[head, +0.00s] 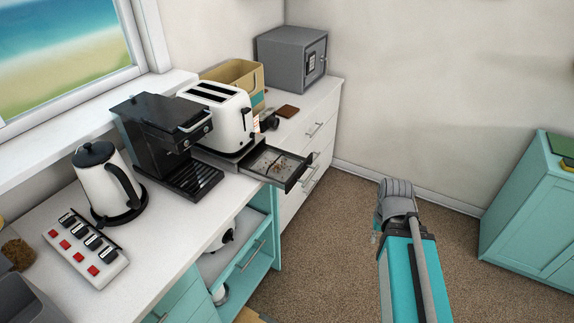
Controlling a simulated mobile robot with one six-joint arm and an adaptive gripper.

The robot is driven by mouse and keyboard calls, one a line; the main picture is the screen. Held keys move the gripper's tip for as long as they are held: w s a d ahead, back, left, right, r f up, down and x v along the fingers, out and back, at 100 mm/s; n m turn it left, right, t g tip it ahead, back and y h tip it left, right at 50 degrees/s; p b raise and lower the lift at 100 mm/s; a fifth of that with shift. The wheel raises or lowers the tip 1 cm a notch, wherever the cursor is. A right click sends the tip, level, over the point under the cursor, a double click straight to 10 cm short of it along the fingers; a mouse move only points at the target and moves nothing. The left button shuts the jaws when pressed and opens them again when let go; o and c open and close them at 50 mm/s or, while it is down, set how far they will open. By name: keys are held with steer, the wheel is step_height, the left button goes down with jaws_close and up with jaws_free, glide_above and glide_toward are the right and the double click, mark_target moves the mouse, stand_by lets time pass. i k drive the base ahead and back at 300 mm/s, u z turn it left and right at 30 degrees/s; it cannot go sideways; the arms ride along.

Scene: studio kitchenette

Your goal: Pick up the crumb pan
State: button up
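The crumb pan (296,178) is a shallow dark tray with brown crumbs in it. It sticks out from under the white toaster (217,112), past the counter's front edge. Its back end is hidden beneath the toaster. My gripper (392,190) is over the carpet, to the right of the pan and apart from it. I see it mostly from behind, so its fingers and opening are hard to make out.
A black coffee machine (163,142) stands left of the toaster, and a white kettle (100,182) and a switched power strip (85,248) are further left. A grey safe (291,58) stands at the back. A teal cabinet (530,215) is at right. Open carpet lies between.

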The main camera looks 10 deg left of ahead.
mark_target(274, 166)
steer(key=z, duration=0.25)
steer(key=k, duration=1.05)
steer(key=u, duration=0.85)
steer(key=i, duration=1)
steer(key=z, duration=0.1)
